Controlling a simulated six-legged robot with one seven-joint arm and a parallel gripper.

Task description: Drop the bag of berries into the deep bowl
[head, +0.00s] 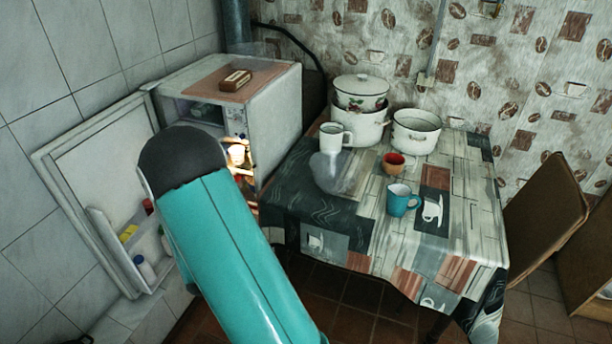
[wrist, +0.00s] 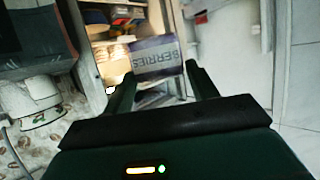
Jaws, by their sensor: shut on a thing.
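In the head view my arm hides both the gripper and the bag. A wide, open white enamel vessel (head: 416,142) stands at the back of the table, and a small red-brown bowl (head: 393,167) stands in front of it. I cannot tell for certain which is the deep bowl.
The fridge (head: 275,110) stands open, its door (head: 95,165) swung left. A chair (head: 545,205) is at right.

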